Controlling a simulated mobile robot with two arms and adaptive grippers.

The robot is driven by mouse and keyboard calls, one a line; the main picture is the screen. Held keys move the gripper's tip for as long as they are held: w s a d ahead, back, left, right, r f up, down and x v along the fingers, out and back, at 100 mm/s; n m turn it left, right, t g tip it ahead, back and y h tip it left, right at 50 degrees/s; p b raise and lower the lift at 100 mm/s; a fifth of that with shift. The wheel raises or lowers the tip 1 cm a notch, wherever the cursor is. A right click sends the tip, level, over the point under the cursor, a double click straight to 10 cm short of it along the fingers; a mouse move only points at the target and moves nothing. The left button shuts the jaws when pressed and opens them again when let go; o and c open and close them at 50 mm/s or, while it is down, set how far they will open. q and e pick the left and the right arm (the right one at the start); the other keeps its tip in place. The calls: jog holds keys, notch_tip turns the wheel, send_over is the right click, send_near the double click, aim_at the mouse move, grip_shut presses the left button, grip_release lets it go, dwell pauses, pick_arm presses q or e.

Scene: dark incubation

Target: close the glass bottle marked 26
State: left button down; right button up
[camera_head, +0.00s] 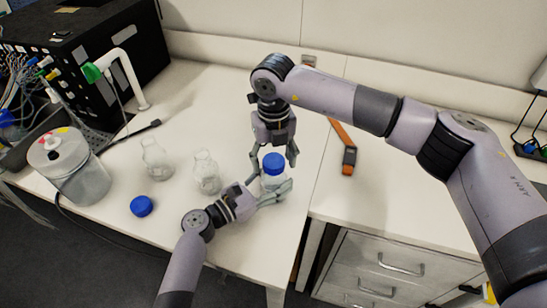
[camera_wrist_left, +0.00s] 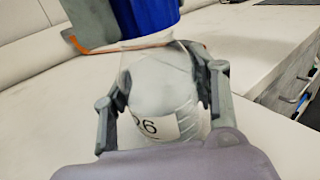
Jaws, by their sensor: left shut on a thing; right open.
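The glass bottle marked 26 (camera_wrist_left: 170,92) stands upright on the bench, with its label partly visible in the left wrist view. It also shows in the head view (camera_head: 271,183). A blue cap (camera_head: 274,163) is at its mouth; I cannot tell whether it is screwed down. My left gripper (camera_head: 275,192) is shut around the bottle's body from the left. My right gripper (camera_head: 273,162) comes from above, its open fingers on either side of the blue cap. In the left wrist view, the blue cap (camera_wrist_left: 147,18) is cut off by the top edge.
Two open glass bottles, (camera_head: 156,160) and (camera_head: 207,173), stand to the left. A loose blue cap (camera_head: 142,206) lies near the front edge. A lidded clear container (camera_head: 72,168) is farther left. An orange-and-black tool (camera_head: 346,150) lies to the right.

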jog(key=shift+o, duration=0.3)
notch_tip(320, 180, up, 12)
dwell(0.5)
pick_arm(q)
jog(key=c, duration=0.6)
grip_release()
jog(key=shift+o, duration=0.2)
jog(key=v, duration=1.2)
jog(key=shift+s, duration=0.1)
